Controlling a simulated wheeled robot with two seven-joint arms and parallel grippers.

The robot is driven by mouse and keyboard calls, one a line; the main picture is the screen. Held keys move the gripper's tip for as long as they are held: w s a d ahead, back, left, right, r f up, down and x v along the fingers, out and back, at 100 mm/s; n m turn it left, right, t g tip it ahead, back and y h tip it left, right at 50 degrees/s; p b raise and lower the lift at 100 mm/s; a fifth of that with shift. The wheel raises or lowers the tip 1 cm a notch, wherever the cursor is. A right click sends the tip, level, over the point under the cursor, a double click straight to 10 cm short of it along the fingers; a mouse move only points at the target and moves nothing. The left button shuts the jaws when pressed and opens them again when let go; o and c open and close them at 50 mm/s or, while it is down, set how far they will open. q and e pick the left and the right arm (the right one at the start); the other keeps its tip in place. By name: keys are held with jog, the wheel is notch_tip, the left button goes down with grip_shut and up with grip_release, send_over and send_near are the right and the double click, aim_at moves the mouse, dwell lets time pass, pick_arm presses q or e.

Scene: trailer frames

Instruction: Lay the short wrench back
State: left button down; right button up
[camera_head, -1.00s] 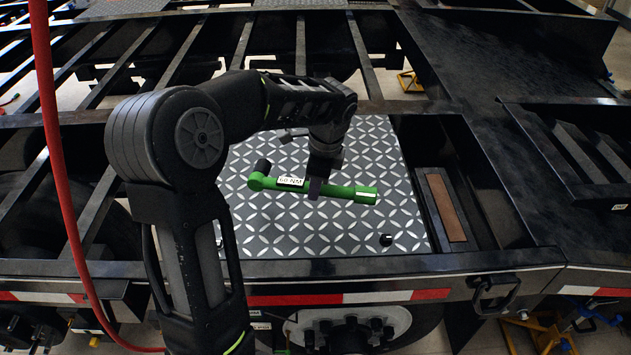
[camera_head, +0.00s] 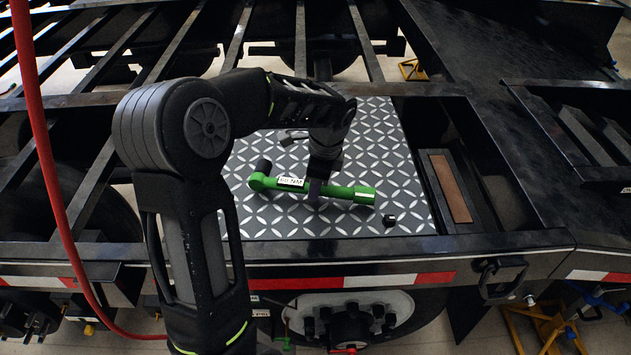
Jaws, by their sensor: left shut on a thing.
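The short wrench (camera_head: 345,192) is green with a white label reading 60 NM and a black head at its left end. It lies crosswise over the patterned metal plate (camera_head: 300,228), at or just above its surface; I cannot tell if it touches. My left gripper (camera_head: 315,192) points down and is shut on the wrench near its middle. The gripper hides a small part of the wrench. My right gripper is not in view.
A small black socket-like piece (camera_head: 389,220) sits on the plate at the lower right. A tray with a brown strip (camera_head: 450,188) lies right of the plate. Black frame beams surround it. A red hose (camera_head: 45,150) hangs at the left. A wheel (camera_head: 340,310) is below the front rail.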

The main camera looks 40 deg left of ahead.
pick_arm(q)
jog(key=shift+f+b, duration=0.3)
jog(key=shift+f, duration=0.25)
dwell(0.4)
jog(key=c, duration=1.1)
grip_release()
jog(key=shift+o, duration=0.2)
jog(key=shift+f, duration=0.1)
jog(key=v, duration=0.8)
jog(key=shift+b, duration=0.3)
